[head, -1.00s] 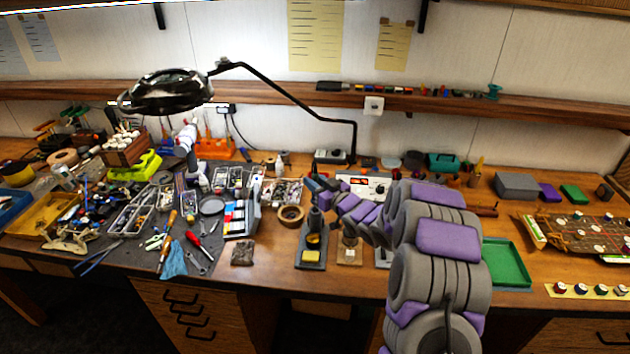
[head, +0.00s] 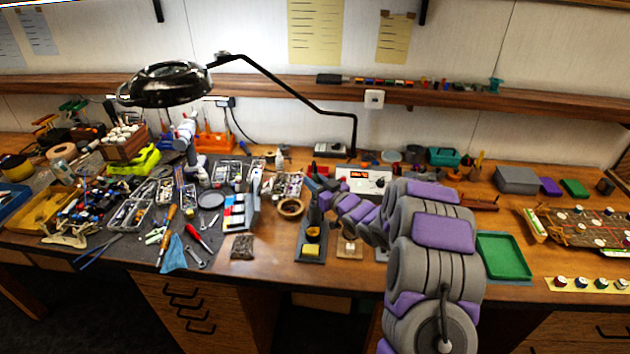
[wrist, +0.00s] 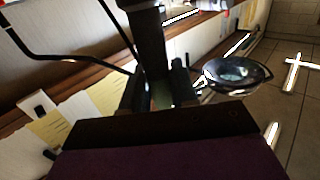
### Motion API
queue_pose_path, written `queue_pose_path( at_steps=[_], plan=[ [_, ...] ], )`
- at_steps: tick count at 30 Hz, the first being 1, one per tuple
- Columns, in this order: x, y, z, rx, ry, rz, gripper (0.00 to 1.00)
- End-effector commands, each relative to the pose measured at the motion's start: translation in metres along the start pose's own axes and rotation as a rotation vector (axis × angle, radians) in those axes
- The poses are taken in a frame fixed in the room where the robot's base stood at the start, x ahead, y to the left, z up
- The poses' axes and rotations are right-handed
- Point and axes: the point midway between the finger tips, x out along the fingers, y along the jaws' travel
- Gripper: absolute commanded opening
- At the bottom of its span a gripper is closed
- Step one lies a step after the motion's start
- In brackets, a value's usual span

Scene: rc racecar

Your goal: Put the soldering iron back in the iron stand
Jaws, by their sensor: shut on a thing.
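The iron stand (head: 311,253) is on the front part of the bench, a dark base with a yellow sponge (head: 312,249) and a dark upright part behind it. My gripper (head: 318,186) is just above and behind the stand, partly hidden by my own arm. In the wrist view my gripper (wrist: 158,88) is shut on a dark, long thing, which looks like the soldering iron (wrist: 148,40). Its tip is hidden, and I cannot tell whether it touches the stand.
The magnifier lamp (head: 165,87) hangs over the crowded tool mat. A green tray (head: 503,257) lies to the right.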

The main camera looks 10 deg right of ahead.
Motion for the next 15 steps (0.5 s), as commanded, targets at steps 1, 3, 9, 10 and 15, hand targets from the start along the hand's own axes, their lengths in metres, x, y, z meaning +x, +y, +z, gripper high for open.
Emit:
queue_pose_path(
  at_steps=[1,3,9,10,15],
  plan=[
    [0.0000,0.0001,0.0018,0.000,0.000,0.000,0.02],
    [0.0000,0.0001,0.0037,0.000,0.000,0.000,0.02],
    [-0.0001,0.0000,0.0078,0.000,0.000,0.000,0.02],
    [-0.0001,-0.0001,0.0078,0.000,0.000,0.000,0.02],
    [-0.0001,-0.0001,0.0076,-0.001,0.000,0.000,0.02]
  ],
)
